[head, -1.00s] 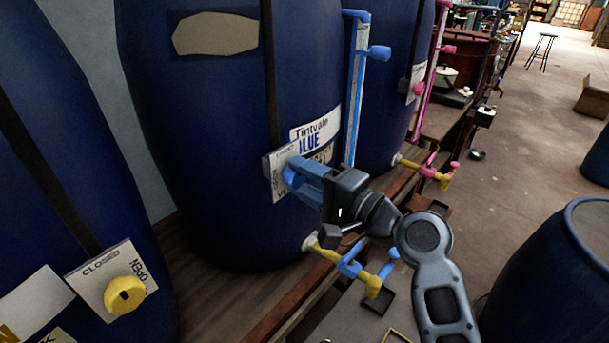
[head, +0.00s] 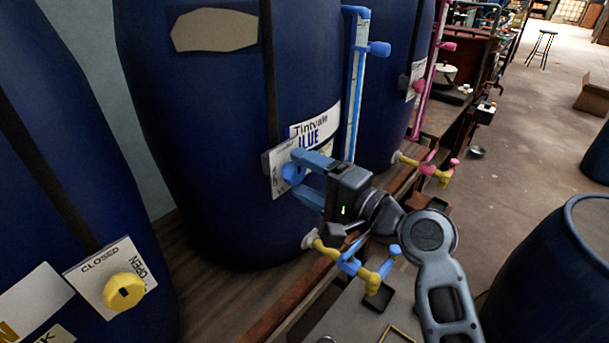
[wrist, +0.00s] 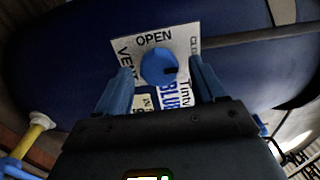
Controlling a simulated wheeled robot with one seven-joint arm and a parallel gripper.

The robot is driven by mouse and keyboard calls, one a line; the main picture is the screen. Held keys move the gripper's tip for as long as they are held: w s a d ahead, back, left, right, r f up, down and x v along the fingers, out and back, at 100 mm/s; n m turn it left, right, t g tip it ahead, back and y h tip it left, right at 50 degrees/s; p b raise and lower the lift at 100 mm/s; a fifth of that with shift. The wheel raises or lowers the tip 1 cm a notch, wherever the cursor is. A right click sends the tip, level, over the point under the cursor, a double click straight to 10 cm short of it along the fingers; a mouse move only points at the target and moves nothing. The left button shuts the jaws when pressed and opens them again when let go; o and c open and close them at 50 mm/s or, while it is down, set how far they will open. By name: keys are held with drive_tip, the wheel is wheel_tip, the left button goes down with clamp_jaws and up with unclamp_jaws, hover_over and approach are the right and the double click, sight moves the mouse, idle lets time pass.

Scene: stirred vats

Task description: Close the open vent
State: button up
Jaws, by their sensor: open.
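The blue vent knob (head: 292,173) sits on a white plate (head: 276,180) on the middle blue vat labelled Tintvale BLUE. In the wrist view, the round blue knob (wrist: 157,66) has a dark mark at its right, toward the partly hidden CLOSED side; OPEN is printed above it and VENT at its left. My gripper (head: 297,172) is open at the knob, with one blue finger above and one below it in the head view. In the wrist view, my gripper's fingers (wrist: 162,78) flank the knob with visible gaps. Its exact depth over the knob is unclear.
A yellow vent knob (head: 123,292) is on the left vat's plate. A blue sight tube (head: 356,85) rises at the right of the middle vat. A yellow and blue tap (head: 350,266) sticks out below my gripper. An open blue barrel (head: 560,270) stands at right.

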drive_tip(key=b+v, duration=0.1)
drive_tip(key=v, duration=0.6)
drive_tip(key=shift+s+d+f, duration=0.1)
drive_tip(key=shift+d, duration=0.05)
drive_tip(key=s+d+f+t+h, duration=0.2)
drive_tip(key=s+d+f+h, duration=0.35)
drive_tip(key=s+f, duration=0.3)
drive_tip(key=s+d+f+t+h, duration=0.1)
drive_tip(key=s+d+f+h, duration=0.4)
drive_tip(key=s+d+f, duration=0.4)
drive_tip(key=s+d+r+n+h, duration=0.1)
drive_tip(key=s+r+n, duration=0.3)
drive_tip(key=s, duration=0.7)
drive_tip(key=s+d+r+n+h, duration=0.1)
drive_tip(key=s+r+n+h, duration=0.1)
drive_tip(key=s, duration=1)
drive_tip(key=shift+d+r+n+t+h, duration=0.35)
drive_tip(key=shift+r+n, duration=0.55)
drive_tip(key=shift+r, duration=0.5)
